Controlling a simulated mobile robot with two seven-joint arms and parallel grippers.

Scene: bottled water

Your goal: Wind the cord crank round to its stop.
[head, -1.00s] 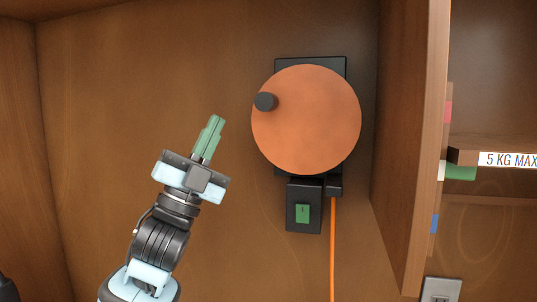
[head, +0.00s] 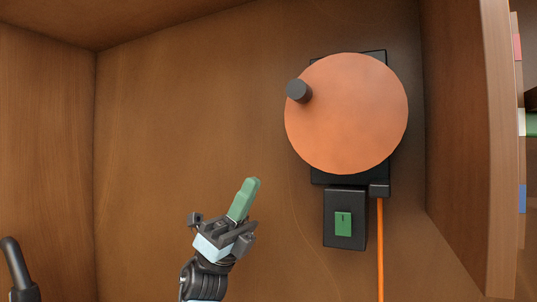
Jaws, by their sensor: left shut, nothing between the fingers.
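The cord crank is an orange disc (head: 350,120) on a black backing plate on the wooden back wall, right of centre in the head view. Its dark round knob (head: 299,91) sits at the disc's upper left edge. An orange cord (head: 380,250) hangs straight down from a small black block under the plate. My left gripper (head: 252,184), with green fingers, is shut and empty. It is below and left of the knob, apart from the disc, pointing up and slightly right. My right gripper is not in view.
A black box with a green switch (head: 343,223) is mounted below the disc, left of the cord. A wooden side panel (head: 465,150) stands at the right, another wall (head: 45,160) at the left. A dark curved object (head: 17,265) shows at the lower left. The wall left of the disc is clear.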

